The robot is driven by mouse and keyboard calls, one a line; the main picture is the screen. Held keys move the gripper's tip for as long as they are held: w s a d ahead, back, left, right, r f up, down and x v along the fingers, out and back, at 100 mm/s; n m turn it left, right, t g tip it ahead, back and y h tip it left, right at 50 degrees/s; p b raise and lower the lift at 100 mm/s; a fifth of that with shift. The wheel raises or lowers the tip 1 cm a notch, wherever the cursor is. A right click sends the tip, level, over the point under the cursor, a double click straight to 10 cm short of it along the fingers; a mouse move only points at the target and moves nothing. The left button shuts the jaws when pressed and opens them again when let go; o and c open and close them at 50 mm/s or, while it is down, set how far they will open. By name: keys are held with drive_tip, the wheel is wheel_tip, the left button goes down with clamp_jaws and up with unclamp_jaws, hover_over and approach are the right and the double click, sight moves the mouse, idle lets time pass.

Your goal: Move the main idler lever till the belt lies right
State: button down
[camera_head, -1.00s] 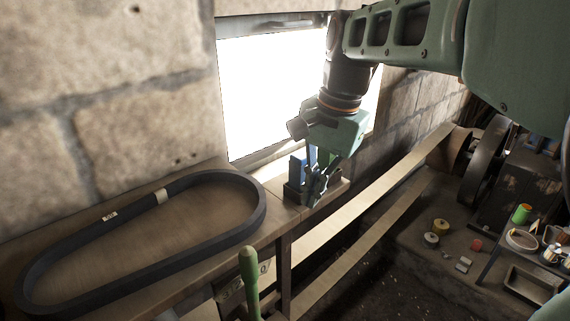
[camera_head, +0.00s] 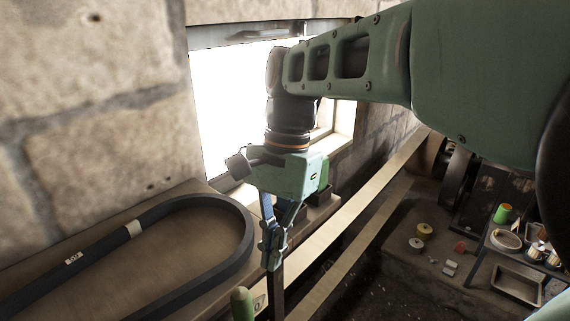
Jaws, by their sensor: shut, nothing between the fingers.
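A lever with a rounded green handle (camera_head: 242,303) stands at the bottom edge of the view; its lower part is cut off. A small plate marked "0" (camera_head: 260,303) is just right of it. My gripper (camera_head: 271,262) points down, shut and empty, above and slightly right of the green handle; I see a gap between them in the picture. The tan drive belt (camera_head: 345,215) runs as two strands from the lower middle up to a dark pulley (camera_head: 456,175) at the right. The belt's near end is out of view.
A dark belt loop (camera_head: 215,283) with a tag lies on the wooden bench at the left, under the stone wall. At the right, a tray (camera_head: 517,283), cans, a green-and-orange pot (camera_head: 502,213) and small spools (camera_head: 424,231) stand near the machine. A bright window is behind my arm.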

sight(245, 290)
drive_tip(key=s, duration=0.1)
drive_tip(key=s+a+f, duration=0.2)
drive_tip(key=s, duration=0.1)
drive_tip(key=shift+a+f, duration=0.1)
drive_tip(key=shift+a, duration=0.05)
idle(0.4)
drive_tip(key=shift+s+a+t+h+p, duration=0.4)
drive_tip(key=shift+s+a+t+p, duration=0.1)
drive_tip(key=shift+s+a+p, duration=0.35)
drive_tip(key=shift+d, duration=0.1)
